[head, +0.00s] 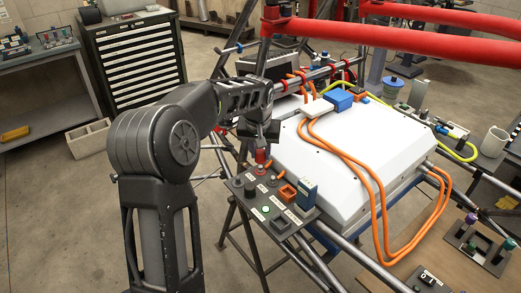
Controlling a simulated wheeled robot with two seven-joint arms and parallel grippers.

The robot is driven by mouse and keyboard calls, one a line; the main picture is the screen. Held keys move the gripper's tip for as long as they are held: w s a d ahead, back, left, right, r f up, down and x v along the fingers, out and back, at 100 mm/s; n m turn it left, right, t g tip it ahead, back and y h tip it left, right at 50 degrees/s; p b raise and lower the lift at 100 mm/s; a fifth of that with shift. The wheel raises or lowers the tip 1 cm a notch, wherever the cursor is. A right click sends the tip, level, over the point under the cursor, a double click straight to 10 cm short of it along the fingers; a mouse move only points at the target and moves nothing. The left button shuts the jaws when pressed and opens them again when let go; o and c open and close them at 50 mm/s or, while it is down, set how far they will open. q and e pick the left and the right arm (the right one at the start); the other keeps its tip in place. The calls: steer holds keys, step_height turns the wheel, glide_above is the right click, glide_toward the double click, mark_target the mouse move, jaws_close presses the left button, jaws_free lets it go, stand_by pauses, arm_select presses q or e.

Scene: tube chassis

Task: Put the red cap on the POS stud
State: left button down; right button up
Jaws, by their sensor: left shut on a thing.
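My left gripper (261,146) points down over the left end of a small grey panel (252,206). It is shut on the red cap (260,157), which shows just below the fingers. The cap is above or at the back edge of the panel; I cannot tell whether it touches anything. Small dark knobs or studs (250,189) stand on the panel just below the cap in the picture. Their labels are too small to read, so I cannot tell which is the POS stud. My right gripper is not in view.
The panel also bears an orange part (286,194) and a blue box (306,192). A large white case (340,160) with orange cables (378,215) lies to the right. Metal chassis tubes (318,72) and red padded bars (390,37) run behind.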

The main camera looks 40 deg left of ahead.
mark_target(260, 166)
arm_select(q)
steer(key=shift+f+b, duration=0.9)
steer(key=shift+f, duration=0.75)
steer(key=shift+f+b, duration=0.45)
steer(key=shift+f, duration=0.2)
steer(key=c, duration=1.4)
jaws_free()
steer(key=shift+r, duration=0.15)
steer(key=shift+p+v, duration=2.9)
steer(key=shift+v, duration=2.35)
steer(key=shift+s+r, duration=0.1)
steer(key=shift+r, duration=0.1)
